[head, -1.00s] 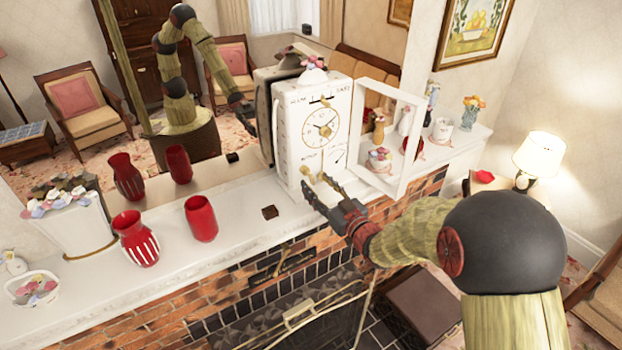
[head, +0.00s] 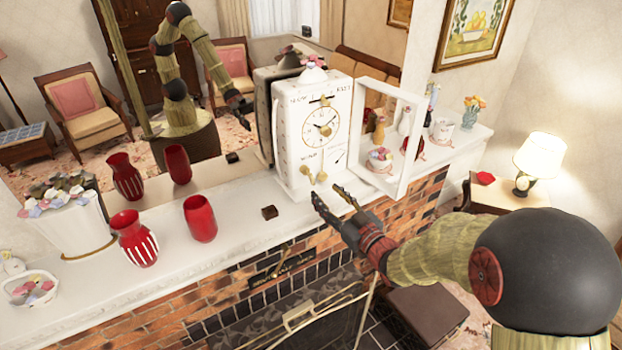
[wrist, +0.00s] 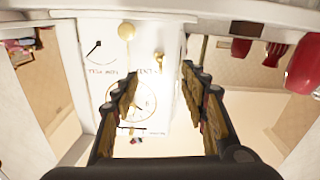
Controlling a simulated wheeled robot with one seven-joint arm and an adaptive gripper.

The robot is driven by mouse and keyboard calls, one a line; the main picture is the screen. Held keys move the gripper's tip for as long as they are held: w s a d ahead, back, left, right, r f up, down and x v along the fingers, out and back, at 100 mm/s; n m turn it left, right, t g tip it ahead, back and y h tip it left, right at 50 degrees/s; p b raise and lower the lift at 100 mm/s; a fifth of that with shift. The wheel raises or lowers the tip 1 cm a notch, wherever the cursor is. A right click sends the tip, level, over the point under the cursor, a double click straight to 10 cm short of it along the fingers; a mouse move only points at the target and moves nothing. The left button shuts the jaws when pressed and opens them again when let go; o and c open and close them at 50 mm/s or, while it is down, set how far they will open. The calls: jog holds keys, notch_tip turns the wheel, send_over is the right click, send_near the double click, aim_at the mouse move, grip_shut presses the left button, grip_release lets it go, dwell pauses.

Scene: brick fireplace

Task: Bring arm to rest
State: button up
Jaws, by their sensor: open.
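My gripper (head: 333,205) is open and empty in the head view, in front of the white clock (head: 297,140) and a little out from the mantel's front edge. The clock stands on the mantel with its glazed or framed door (head: 398,165) swung open to the right. In the wrist view, the two fingers of my gripper (wrist: 158,92) are spread apart, with the clock face (wrist: 135,98) showing upside down between them. A gold pendulum bob (wrist: 127,31) and a small gold piece (wrist: 159,60) show on the clock front. Nothing is between the fingertips.
The mantel (head: 240,222) carries a striped red vase (head: 137,240), a plain red vase (head: 200,218) and a small brown block (head: 269,212). A flower planter (head: 65,222) and basket (head: 30,288) stand at left. A lamp (head: 540,158) stands at right. Open space lies before the mantel.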

jog(key=shift+s+d, duration=0.1)
jog(key=shift+s, duration=0.1)
dwell(0.4)
jog(key=d+f+m+g+h, duration=0.25)
jog(key=d+f+h, duration=0.3)
jog(key=f, duration=0.55)
jog(key=s+d+f+m+g+h+b, duration=0.1)
jog(key=s+d+f+g+h+b, duration=0.15)
jog(key=s+d+f+g, duration=0.35)
jog(key=s+d+r+m+b, duration=0.1)
jog(key=s+b, duration=0.4)
jog(key=s, duration=0.4)
jog(key=s+d+r+m+h+b, duration=0.1)
jog(key=s+b, duration=0.4)
jog(key=s, duration=0.5)
jog(key=s+d+r+m+h+b, duration=0.1)
jog(key=s+b, duration=0.4)
jog(key=s, duration=0.5)
notch_tip(320, 180, up, 2)
jog(key=shift+s+d+r+m+g, duration=0.15)
jog(key=shift+d+m+g, duration=0.45)
jog(key=shift+d, duration=0.65)
